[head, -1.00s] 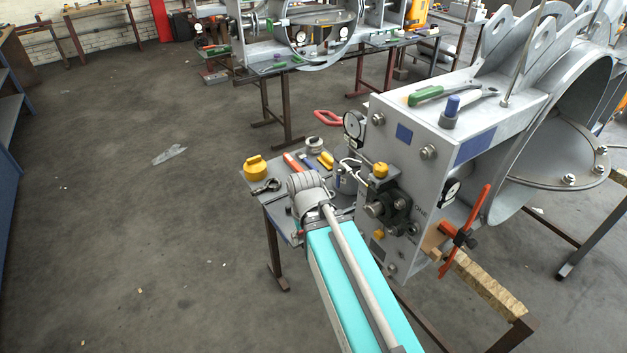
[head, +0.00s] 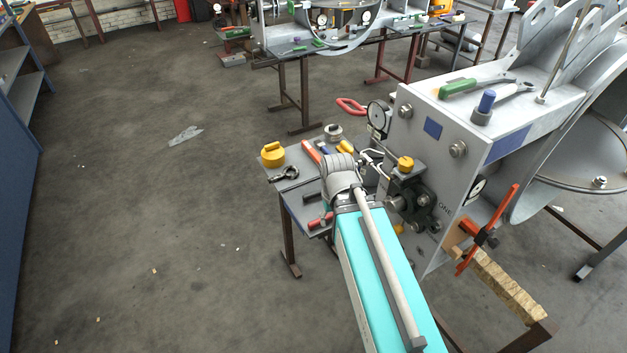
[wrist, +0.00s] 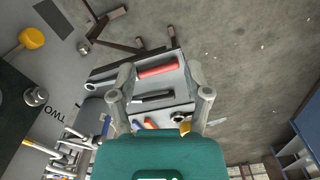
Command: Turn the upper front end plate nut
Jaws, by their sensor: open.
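The grey end plate (head: 425,165) stands at the right in the head view. Two hex nuts show on its upper part, one near the left edge (head: 405,111) and one nearer the right corner (head: 457,149). In the wrist view a nut (wrist: 36,97) sits on a plate face at the left, near the letters TWO; I cannot tell which nut it is. My gripper (wrist: 160,78) is open and empty, above the small tool table and to the right of that nut. In the head view my arm hides the gripper.
The tool table (head: 290,185) holds a yellow pot (head: 272,154), a shackle and loose tools close to the plate. A yellow-capped fitting (head: 405,164) and an orange clamp (head: 487,237) project from the plate.

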